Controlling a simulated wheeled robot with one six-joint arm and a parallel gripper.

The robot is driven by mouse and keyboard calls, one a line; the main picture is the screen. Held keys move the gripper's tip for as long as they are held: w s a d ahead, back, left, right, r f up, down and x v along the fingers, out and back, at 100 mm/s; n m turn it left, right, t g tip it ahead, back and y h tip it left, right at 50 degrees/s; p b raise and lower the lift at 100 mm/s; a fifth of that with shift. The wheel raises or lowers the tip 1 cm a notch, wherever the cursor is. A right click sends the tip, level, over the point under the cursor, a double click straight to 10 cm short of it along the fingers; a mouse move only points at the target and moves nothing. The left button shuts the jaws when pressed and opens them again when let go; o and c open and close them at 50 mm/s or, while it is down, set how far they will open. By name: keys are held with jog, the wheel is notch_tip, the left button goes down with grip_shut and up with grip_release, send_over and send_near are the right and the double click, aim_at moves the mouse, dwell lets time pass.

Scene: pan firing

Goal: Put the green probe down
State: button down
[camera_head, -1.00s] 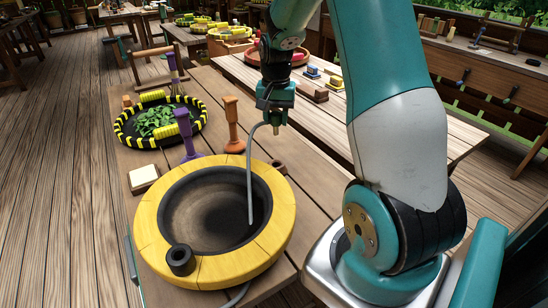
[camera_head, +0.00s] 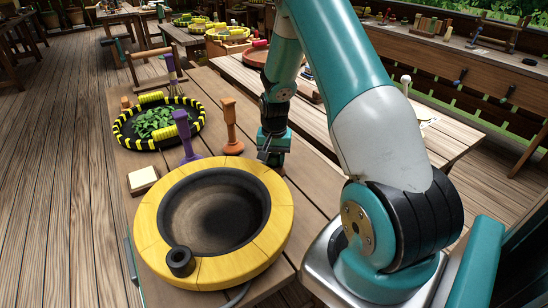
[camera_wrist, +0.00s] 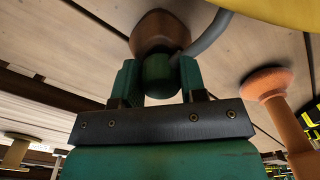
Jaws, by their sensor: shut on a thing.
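My gripper (camera_head: 270,158) is low at the far right edge of the pan with the yellow rim (camera_head: 147,222). In the wrist view, my gripper (camera_wrist: 160,82) is shut on the green probe (camera_wrist: 158,72), which sits between the two fingers. A grey cable (camera_wrist: 210,35) runs from the probe. A brown wooden holder (camera_wrist: 158,28) is right at the probe's far end; I cannot tell how deep the probe sits in it. In the head view the probe is hidden by my gripper. A black ring-shaped cup (camera_head: 180,261) is on the pan's near rim.
An orange peg-shaped tool (camera_head: 231,125) stands close left of my gripper; a purple one (camera_head: 183,135) is farther left. A black-and-yellow tray of green leaves (camera_head: 158,122) and a pale block (camera_head: 143,180) lie left. The bench to the right of my gripper is bare.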

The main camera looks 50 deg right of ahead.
aim_at(272, 156)
jog(key=shift+f, duration=0.1)
jog(key=c, duration=0.7)
grip_release()
jog(key=shift+r, duration=0.45)
notch_tip(272, 156, up, 12)
jog(key=f+b, duration=0.1)
jog(key=s+a+r+n+t+y, duration=0.1)
jog(key=a+r+n, duration=0.25)
jog(key=a, duration=0.45)
jog(key=s+a+r+n, duration=0.1)
jog(key=a+r+n, duration=0.25)
jog(key=a, duration=0.45)
jog(key=s+a+r+n+y, duration=0.1)
jog(key=s+a+r+n, duration=0.1)
jog(key=s+a, duration=0.4)
jog(key=s+a+r+n+y, duration=0.1)
jog(key=s+a+r+n, duration=0.1)
jog(key=s+a+n, duration=0.3)
jog(key=s+a+r+n+g+y, duration=0.1)
jog(key=s+a+r+n, duration=0.1)
jog(key=s+a, duration=0.5)
jog(key=shift+s+a+n, duration=0.15)
jog(key=shift+s+n, duration=0.5)
jog(key=shift+n, duration=0.25)
